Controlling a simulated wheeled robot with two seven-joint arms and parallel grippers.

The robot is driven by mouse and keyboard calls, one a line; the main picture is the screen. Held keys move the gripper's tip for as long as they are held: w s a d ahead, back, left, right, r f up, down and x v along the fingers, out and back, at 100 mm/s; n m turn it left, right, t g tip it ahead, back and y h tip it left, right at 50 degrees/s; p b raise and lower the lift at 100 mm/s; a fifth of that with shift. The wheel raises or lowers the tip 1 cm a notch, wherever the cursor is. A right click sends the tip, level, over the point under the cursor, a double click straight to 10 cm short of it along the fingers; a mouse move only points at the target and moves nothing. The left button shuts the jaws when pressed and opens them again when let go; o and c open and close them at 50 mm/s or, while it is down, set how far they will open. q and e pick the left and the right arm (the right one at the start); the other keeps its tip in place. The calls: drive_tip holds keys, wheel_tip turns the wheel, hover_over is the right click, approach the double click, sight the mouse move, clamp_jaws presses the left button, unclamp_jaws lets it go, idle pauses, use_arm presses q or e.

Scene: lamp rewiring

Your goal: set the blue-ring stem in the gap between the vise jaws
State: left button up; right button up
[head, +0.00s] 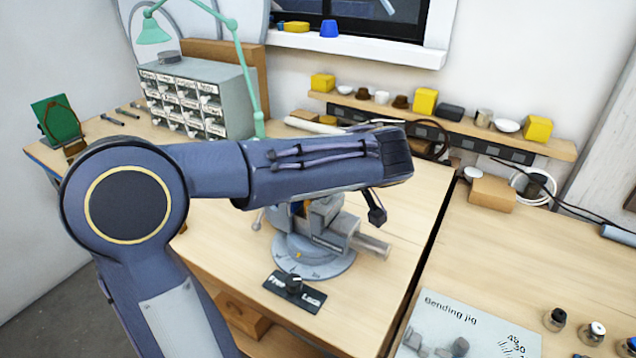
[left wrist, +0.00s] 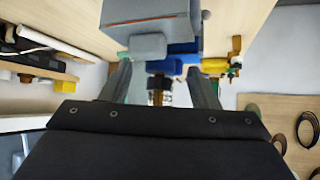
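The grey vise (head: 330,232) stands on a round base on the bench, partly hidden behind my left arm. A small blue and orange patch shows at its left; I cannot tell whether it is the blue-ring stem. My left gripper (head: 376,208) is mostly hidden by its own wrist, with one dark finger showing above the vise's right side. In the left wrist view its two fingers (left wrist: 162,85) stand apart. Grey and blue blocks and a small brass-brown piece show between or beyond them, with no clear contact. My right gripper is out of view.
A Free/Lock switch plate (head: 292,291) lies in front of the vise. A drawer cabinet (head: 196,98) and green lamp (head: 235,45) stand behind. A bending jig board (head: 470,325) lies at lower right, beside several small capped pieces (head: 592,332). The bench between vise and jig is clear.

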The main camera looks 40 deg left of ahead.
use_arm(q)
drive_tip(key=shift+d, duration=0.1)
drive_tip(key=v, duration=0.7)
drive_tip(key=shift+d+r+b, duration=0.2)
drive_tip(key=shift+r+b, duration=0.05)
drive_tip(key=shift+b, duration=0.15)
drive_tip(key=s+d+r+p, duration=0.1)
drive_tip(key=d+r+p, duration=0.3)
drive_tip(key=r, duration=0.3)
drive_tip(key=shift+s+d+p, duration=0.15)
drive_tip(key=shift+s+p, duration=0.05)
drive_tip(key=shift+p, duration=0.25)
